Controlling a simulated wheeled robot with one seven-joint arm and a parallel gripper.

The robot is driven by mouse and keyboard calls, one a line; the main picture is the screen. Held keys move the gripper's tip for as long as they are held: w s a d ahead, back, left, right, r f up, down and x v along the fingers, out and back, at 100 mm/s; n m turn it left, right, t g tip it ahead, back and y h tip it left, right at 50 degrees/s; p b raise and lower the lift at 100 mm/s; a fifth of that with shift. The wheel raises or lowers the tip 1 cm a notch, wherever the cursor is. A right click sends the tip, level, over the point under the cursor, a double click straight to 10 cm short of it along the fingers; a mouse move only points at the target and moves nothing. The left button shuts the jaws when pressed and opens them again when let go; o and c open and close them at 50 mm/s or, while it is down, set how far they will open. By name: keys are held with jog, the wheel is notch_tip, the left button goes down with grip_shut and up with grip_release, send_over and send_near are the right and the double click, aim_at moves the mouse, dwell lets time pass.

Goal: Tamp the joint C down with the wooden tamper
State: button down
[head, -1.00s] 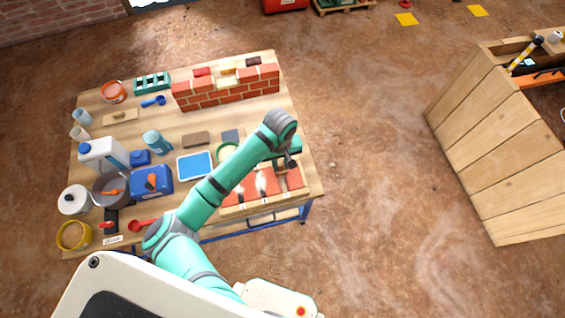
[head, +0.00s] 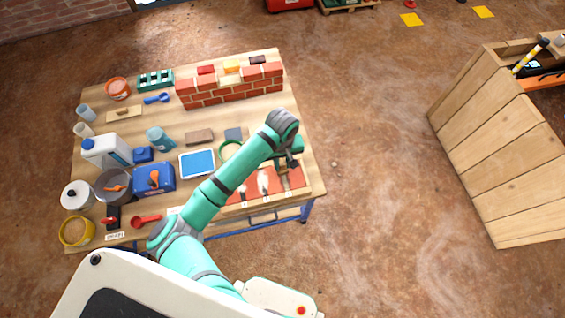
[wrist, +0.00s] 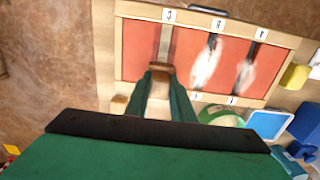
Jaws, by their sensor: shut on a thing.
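A shallow wooden tray holds red-orange bricks (wrist: 200,58), with joints marked C, B and A. It also shows in the head view as the brick panel (head: 273,183) at the table's front right. Joint C (wrist: 165,44) is a grey strip, fairly even along its visible length. My gripper (wrist: 161,84) is shut on the wooden tamper (wrist: 160,69), which is at the lower end of joint C in the wrist view. The fingers and tamper hide that end; I cannot tell whether the tamper touches the joint. Joints B (wrist: 207,60) and A (wrist: 246,70) have white patches around dark lines.
A small brick wall (head: 232,88) stands at the back. Bottles and pots crowd the left. Open floor lies right of the table.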

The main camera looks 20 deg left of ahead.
jog(key=shift+f, duration=0.1)
dwell(0.4)
jog(key=shift+w+d+r, duration=0.1)
jog(key=shift+r, duration=3.5)
